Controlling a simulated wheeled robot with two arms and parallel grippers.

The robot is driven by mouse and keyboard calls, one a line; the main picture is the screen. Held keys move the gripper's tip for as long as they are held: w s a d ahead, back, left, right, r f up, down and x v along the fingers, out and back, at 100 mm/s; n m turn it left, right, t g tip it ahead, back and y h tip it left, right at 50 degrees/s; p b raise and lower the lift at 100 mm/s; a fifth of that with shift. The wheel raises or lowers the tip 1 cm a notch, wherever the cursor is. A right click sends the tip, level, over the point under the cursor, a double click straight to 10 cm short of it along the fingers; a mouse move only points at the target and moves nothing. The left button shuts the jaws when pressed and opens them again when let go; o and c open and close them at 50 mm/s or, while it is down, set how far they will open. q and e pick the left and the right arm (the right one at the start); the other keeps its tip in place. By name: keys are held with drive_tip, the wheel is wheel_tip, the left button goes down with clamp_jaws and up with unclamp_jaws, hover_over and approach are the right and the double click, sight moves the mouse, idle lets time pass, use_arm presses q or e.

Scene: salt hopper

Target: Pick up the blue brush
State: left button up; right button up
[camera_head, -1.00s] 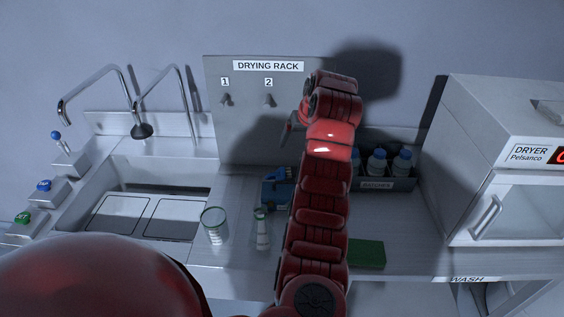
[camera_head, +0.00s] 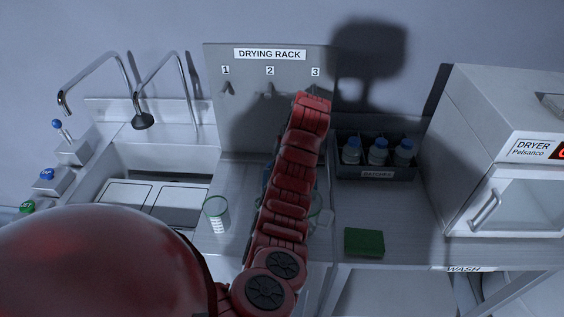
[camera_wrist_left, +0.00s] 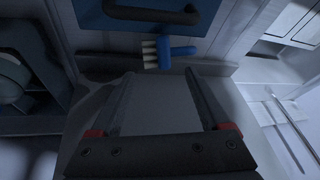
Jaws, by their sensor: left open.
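The blue brush (camera_wrist_left: 176,52) shows in the left wrist view, with a blue handle to the right and pale bristles to the left. It lies just beyond the tips of my left gripper (camera_wrist_left: 160,76), which is open and empty, its two dark fingers apart. The brush is not touching the fingers as far as I can tell. A blue object with a dark handle (camera_wrist_left: 150,14) is right behind the brush. In the head view my red arm hides the brush and the left gripper. My right gripper is not in view.
A beaker (camera_head: 217,216) stands left of my arm and other glassware (camera_head: 321,219) right of it. A green sponge (camera_head: 364,242), a bottle crate (camera_head: 376,174) and the dryer (camera_head: 510,165) are to the right. The drying rack (camera_head: 235,125) stands behind, the sink (camera_head: 155,165) left.

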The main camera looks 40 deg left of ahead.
use_arm(q)
drive_tip(key=shift+a+f+p, duration=0.1)
drive_tip(key=shift+f+p, duration=0.2)
drive_tip(key=shift+p, duration=0.05)
drive_tip(key=p+x, duration=0.2)
drive_tip(key=x, duration=0.1)
drive_tip(key=shift+w+f, duration=0.1)
drive_tip(key=shift+f, duration=0.15)
drive_tip(key=shift+w+a+f, duration=0.15)
drive_tip(key=shift+a+f, duration=0.05)
drive_tip(key=shift+f, duration=0.45)
clamp_jaws()
